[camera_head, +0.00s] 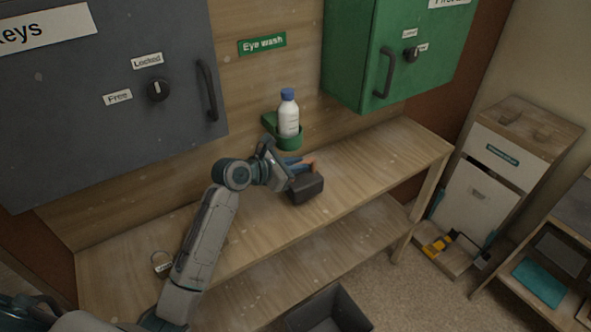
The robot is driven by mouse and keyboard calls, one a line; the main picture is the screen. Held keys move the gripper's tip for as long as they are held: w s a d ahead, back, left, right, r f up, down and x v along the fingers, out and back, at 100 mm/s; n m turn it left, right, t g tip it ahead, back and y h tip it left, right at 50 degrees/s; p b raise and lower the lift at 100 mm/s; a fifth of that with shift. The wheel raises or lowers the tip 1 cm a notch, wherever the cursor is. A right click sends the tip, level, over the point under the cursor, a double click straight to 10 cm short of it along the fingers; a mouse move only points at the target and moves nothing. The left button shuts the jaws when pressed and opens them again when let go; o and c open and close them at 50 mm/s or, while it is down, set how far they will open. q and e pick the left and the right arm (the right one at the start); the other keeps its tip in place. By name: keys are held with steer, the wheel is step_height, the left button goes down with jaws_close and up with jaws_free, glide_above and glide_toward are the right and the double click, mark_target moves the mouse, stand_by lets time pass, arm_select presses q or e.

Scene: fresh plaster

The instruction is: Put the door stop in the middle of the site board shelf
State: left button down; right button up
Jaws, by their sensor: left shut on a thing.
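My left gripper (291,183) reaches over the upper wooden shelf of the site board (350,183), near its middle. It is shut on a dark grey block, which looks like the door stop (307,189). The block is at the fingertips, low over the shelf. I cannot tell whether it touches the wood. The gripper hides the block's left end. My right gripper is not in view.
A blue and orange item (308,163) lies just behind the block. A blue-capped bottle (289,116) stands in a green holder (290,141) on the back board. A grey key cabinet (105,100) and green cabinet (345,50) overhang the shelf. A padlock (162,264) lies at left.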

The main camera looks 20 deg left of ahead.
arm_select(q)
steer(key=shift+w+a, duration=0.25)
steer(key=shift+w, duration=0.1)
steer(key=shift+f+p, duration=0.45)
steer(key=shift+f, duration=1.25)
steer(key=c, duration=1.8)
jaws_free()
steer(key=shift+f, duration=0.25)
steer(key=shift+c, duration=0.2)
steer(key=o, duration=0.3)
steer(key=shift+o, duration=0.4)
steer(key=shift+r, duration=0.15)
steer(key=b+v, duration=0.1)
steer(key=v, duration=1.1)
steer(key=shift+b, duration=0.35)
